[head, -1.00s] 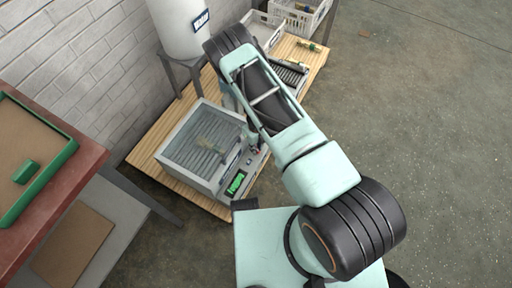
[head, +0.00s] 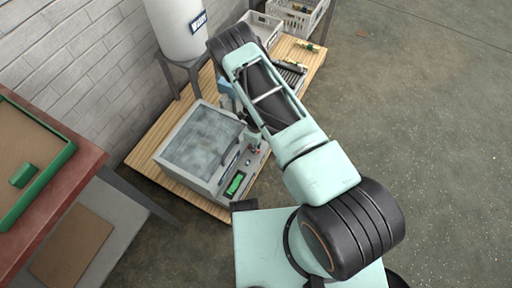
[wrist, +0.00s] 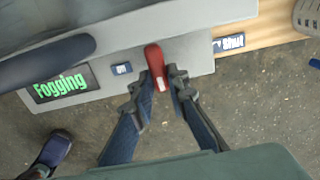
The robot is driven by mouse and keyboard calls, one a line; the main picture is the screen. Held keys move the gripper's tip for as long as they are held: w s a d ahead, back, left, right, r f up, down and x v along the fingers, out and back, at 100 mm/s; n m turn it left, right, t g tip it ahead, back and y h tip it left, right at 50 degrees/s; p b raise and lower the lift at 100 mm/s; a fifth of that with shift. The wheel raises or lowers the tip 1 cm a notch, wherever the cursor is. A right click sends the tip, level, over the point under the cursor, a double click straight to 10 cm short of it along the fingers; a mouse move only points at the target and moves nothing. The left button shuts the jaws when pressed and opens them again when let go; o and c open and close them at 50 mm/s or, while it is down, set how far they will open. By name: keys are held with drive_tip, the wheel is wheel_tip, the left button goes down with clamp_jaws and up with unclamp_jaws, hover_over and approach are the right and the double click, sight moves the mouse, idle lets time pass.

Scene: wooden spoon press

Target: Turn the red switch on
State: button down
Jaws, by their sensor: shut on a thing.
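The red switch (wrist: 154,60) is a small lever on the light grey panel of the press, seen in the wrist view. My gripper (wrist: 162,76) has its two dark fingers on either side of the lever and is shut on it. A small blue label (wrist: 121,69) is left of the switch; its text is too small to read surely. The green display (wrist: 60,84) reads "Fogging". The display also shows there (head: 236,184).
A blue label reading "Shut" (wrist: 229,42) is right of the switch. The press stands on a wooden pallet (head: 145,150). A white tank (head: 178,30) and crates (head: 297,17) stand behind. A red-brown table (head: 85,165) is at left. The floor at right is clear.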

drive_tip(key=c, duration=2.2)
unclamp_jaws()
drive_tip(key=shift+o, duration=0.2)
wheel_tip(320, 180, up, 12)
